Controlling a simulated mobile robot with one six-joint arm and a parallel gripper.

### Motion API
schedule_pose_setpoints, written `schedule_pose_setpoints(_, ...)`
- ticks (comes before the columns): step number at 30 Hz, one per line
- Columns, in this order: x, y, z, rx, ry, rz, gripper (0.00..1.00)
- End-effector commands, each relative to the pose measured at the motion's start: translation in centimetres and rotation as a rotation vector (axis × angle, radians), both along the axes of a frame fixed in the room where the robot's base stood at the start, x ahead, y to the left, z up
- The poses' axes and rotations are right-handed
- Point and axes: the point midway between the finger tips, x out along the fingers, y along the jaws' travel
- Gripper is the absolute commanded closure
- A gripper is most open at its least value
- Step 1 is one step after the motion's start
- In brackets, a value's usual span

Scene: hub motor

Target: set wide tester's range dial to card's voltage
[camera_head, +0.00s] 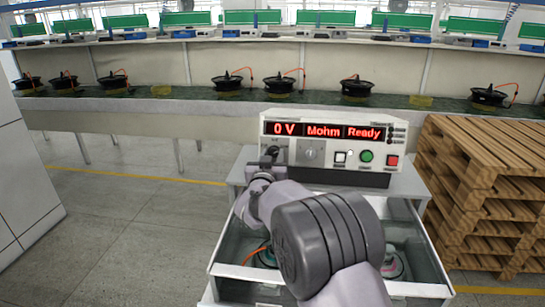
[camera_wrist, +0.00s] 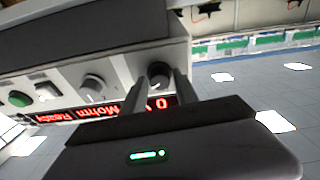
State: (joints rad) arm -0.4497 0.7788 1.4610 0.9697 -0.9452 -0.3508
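The wide tester (camera_head: 330,142) stands on a grey bench, its red display reading "0 V", "Mohm" and "Ready". In the wrist view the tester (camera_wrist: 85,60) appears rotated. Its leftmost dial (camera_wrist: 158,70) sits between the two fingers of my gripper (camera_wrist: 160,82). The fingers are apart, one on each side of the dial; I cannot tell whether they touch it. No card's voltage is readable.
The tester also has a white switch (camera_head: 340,157), a green button (camera_head: 366,156) and a red button (camera_head: 392,161). An open drawer (camera_head: 222,271) lies below my arm. Wooden pallets (camera_head: 480,190) stand right. A long workbench (camera_head: 130,123) with hub motors runs behind.

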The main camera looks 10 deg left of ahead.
Motion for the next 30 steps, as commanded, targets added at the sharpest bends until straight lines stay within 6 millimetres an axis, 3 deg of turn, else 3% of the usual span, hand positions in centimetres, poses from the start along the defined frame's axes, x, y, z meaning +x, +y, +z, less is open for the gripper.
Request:
schedule_pose_setpoints(1, -0.01, 0.0, 0.0, 0.0, 0.0, 0.0, 0.76)
schedule_pose_setpoints(5, -0.02, 0.0, 0.0, 0.0, 0.0, 0.0, 1.0)
schedule_pose_setpoints(17, -0.01, -0.09, 0.08, -0.062, 0.003, 0.015, 1.0)
schedule_pose_setpoints(30, 0.0, -0.29, 0.23, -0.416, 0.015, 0.102, 1.0)
